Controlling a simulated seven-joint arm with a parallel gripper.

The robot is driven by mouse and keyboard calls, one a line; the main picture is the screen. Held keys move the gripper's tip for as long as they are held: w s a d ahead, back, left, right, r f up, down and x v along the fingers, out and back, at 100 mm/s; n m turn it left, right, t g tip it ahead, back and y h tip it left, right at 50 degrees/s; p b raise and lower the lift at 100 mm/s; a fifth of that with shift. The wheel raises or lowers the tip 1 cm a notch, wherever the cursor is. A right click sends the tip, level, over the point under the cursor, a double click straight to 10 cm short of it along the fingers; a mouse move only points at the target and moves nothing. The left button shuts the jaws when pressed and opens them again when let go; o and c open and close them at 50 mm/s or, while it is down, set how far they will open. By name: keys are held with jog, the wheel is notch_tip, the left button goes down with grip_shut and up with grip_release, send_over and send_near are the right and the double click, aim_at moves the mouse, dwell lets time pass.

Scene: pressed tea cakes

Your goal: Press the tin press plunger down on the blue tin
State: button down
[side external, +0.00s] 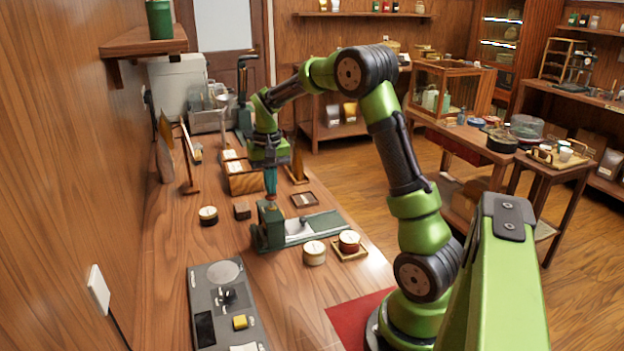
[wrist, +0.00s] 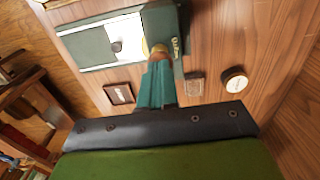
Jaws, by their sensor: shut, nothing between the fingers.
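The tin press (side external: 268,228) is a dark green stand on the bench, with a long green base carrying a pale plate. It also shows in the wrist view (wrist: 176,40). My gripper (side external: 271,192) points down with its teal fingers shut and empty, directly above the press. In the wrist view my fingertips (wrist: 158,58) overlap a brass-coloured part at the press head, probably the plunger; I cannot tell if they touch. I cannot make out a blue tin; the space under the press head is hidden. A small dark knob (wrist: 117,46) sits on the pale plate.
A red tin (side external: 349,241) on a wooden tray and a cream tin (side external: 314,254) stand in front of the press. A grey console (side external: 222,275) is nearer.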

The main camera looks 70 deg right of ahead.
jog(key=shift+f, duration=0.95)
jog(key=shift+r, duration=2.5)
jog(key=shift+f, duration=0.3)
jog(key=s+a+r+n+t+y, duration=0.1)
jog(key=s+a+r+n+t, duration=0.1)
jog(key=s+a, duration=0.6)
jog(key=s+a+r+n+t+y, duration=0.1)
jog(key=s+a+r+n+t, duration=0.2)
jog(key=a, duration=1.2)
jog(key=s+r+t, duration=0.2)
jog(key=s+r, duration=0.1)
jog(key=s, duration=0.2)
jog(key=shift+s+a, duration=0.15)
jog(key=shift+a, duration=0.1)
